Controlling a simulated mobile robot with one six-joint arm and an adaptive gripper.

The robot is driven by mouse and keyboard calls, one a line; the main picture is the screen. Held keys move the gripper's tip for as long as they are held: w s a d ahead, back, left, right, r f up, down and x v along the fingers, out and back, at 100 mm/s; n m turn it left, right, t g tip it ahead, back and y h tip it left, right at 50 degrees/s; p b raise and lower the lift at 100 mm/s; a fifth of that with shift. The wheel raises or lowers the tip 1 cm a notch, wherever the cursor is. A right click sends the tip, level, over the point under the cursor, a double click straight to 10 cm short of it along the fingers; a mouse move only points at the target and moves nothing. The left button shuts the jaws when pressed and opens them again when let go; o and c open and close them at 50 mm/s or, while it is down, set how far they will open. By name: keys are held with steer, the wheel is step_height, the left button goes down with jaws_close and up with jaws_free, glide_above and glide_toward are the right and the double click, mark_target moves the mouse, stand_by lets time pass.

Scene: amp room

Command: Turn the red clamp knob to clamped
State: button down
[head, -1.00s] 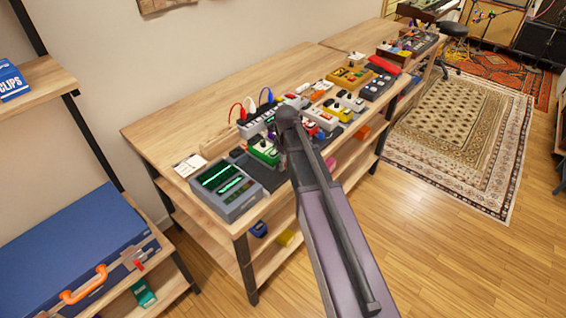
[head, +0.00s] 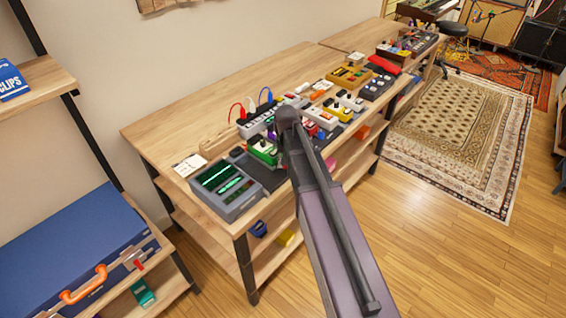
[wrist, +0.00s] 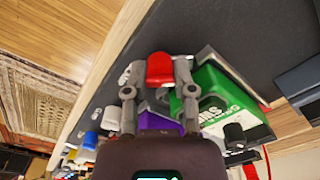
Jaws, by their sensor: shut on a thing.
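The red clamp knob (wrist: 159,69) shows at the top centre of the wrist view. The fingers of my gripper (wrist: 158,88) stand on either side of it, shut on it. In the head view my arm hides the knob and the gripper. I cannot read any clamped mark or the knob's turn angle. A purple pedal (wrist: 158,123) lies just below the knob in the wrist view. A green pedal (wrist: 218,100) is close on the right of the fingers.
The workbench (head: 215,110) carries several pedals crowded around the gripper. A grey device with green screens (head: 228,187) sits at its near left corner. A blue case (head: 70,255) lies on the lower left shelf. Open floor with a rug (head: 460,140) is at right.

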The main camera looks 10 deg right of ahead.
steer(key=m, duration=0.4)
steer(key=shift+s+m, duration=0.2)
steer(key=shift+m, duration=0.1)
steer(key=m, duration=0.3)
steer(key=shift+m, duration=0.4)
steer(key=shift+c, duration=2.2)
jaws_free()
steer(key=shift+w, duration=0.1)
steer(key=shift+r, duration=0.1)
